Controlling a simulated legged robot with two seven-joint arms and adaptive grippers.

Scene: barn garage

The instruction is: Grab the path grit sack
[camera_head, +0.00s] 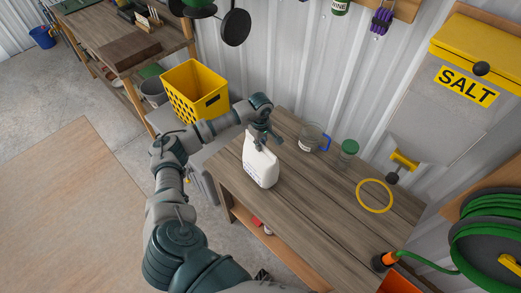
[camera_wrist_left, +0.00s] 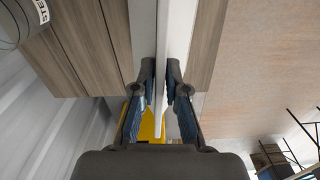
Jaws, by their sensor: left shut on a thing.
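The white path grit sack (camera_head: 261,168) is upright at the left part of the wooden workbench (camera_head: 322,215). Small dark print shows low on its front, too small to read. My left gripper (camera_head: 260,138) is at the top of the sack, with its fingers pointing down. In the left wrist view the gripper (camera_wrist_left: 161,75) is shut on the thin white top edge of the sack (camera_wrist_left: 162,40). Whether the base of the sack touches the bench is hard to tell. My right gripper is not in view.
A glass jar with a blue handle (camera_head: 313,138), a green-lidded jar (camera_head: 348,152) and a yellow ring (camera_head: 375,196) are on the bench, right of the sack. A yellow crate (camera_head: 195,92) stands behind left. A salt bin (camera_head: 458,85) hangs on the wall.

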